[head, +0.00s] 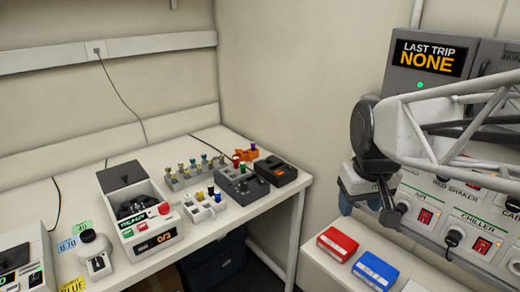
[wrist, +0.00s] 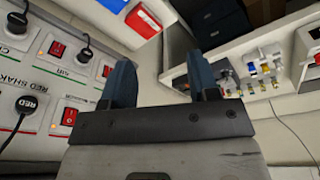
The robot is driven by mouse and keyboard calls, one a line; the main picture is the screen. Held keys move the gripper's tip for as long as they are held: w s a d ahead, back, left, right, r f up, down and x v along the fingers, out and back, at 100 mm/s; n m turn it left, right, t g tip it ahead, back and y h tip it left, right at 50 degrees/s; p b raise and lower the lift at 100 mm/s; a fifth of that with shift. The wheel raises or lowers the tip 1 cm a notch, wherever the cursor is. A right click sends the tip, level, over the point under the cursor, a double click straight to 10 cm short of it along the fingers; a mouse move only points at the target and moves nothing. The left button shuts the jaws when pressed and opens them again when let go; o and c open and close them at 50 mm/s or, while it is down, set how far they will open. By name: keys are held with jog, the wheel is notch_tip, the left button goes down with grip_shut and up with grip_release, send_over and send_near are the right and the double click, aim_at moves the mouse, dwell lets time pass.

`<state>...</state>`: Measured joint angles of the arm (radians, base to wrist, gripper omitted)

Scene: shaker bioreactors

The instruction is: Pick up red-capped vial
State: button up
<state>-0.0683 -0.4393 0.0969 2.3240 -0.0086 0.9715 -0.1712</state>
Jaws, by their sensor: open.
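A small red cap (head: 236,162) shows in the head view on the bench, at the back of the dark grey device (head: 243,186); the body of its vial is too small to make out. My gripper (wrist: 164,80) is open and empty, its two blue fingers apart in the wrist view. In the head view my gripper is at the right, in front of the control panel and well away from the red cap. I cannot pick out the red cap in the wrist view.
A rack of several vials (head: 174,184), an orange holder (head: 246,154) and a white machine (head: 133,215) share the bench. Red (head: 337,244) and blue (head: 376,270) boxes lie on the right counter. The control panel (head: 430,215) with switches and plugs is close to my gripper.

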jog(key=w+a+r+n, duration=0.1)
jog(key=w+a+n, duration=0.15)
jog(key=w, duration=0.55)
jog(key=w+a+r+n, duration=0.1)
jog(key=w+a, duration=0.3)
jog(key=w, duration=0.3)
jog(key=n+g, duration=0.2)
jog(key=n, duration=0.7)
send_over(236, 158)
jog(key=f, duration=1.3)
jog(key=shift+s+d+f, duration=0.1)
jog(key=shift+s+f, duration=0.15)
jog(key=shift+s, duration=0.05)
jog(key=shift+w+a+f+n, duration=0.1)
jog(key=shift+a+f+n, duration=0.05)
jog(key=shift+a+n, duration=0.1)
jog(key=shift+d, duration=0.1)
jog(key=shift+f, duration=0.1)
jog(key=shift+f, duration=1.2)
jog(key=shift+f, duration=0.15)
